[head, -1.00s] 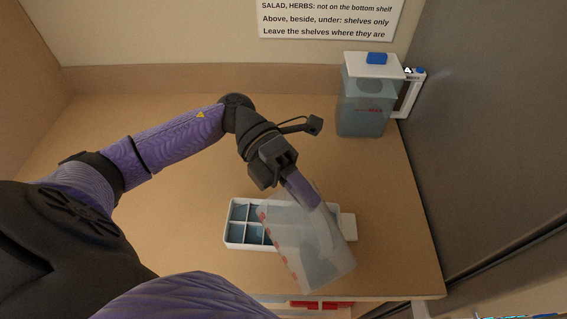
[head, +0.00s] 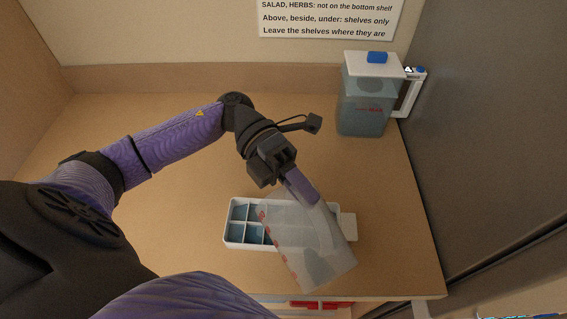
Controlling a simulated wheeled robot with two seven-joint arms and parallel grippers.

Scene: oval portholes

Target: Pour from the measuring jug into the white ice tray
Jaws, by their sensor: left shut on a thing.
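The measuring jug (head: 308,255) is translucent with red marks along its side. My left gripper (head: 290,180) is shut on it at its upper end. The jug is tilted over the white ice tray (head: 233,240) and hides the tray's middle and right part. The tray lies on the counter, and several of its left compartments show a bluish fill. I cannot make out a stream between jug and tray. My right gripper is not in view.
A lidded pitcher (head: 364,105) with a blue knob and white handle stands at the back right, beside a grey wall panel (head: 480,130). A sign (head: 327,19) hangs on the back wall. The counter (head: 180,210) is clear left of the tray. Its front edge is close below the tray.

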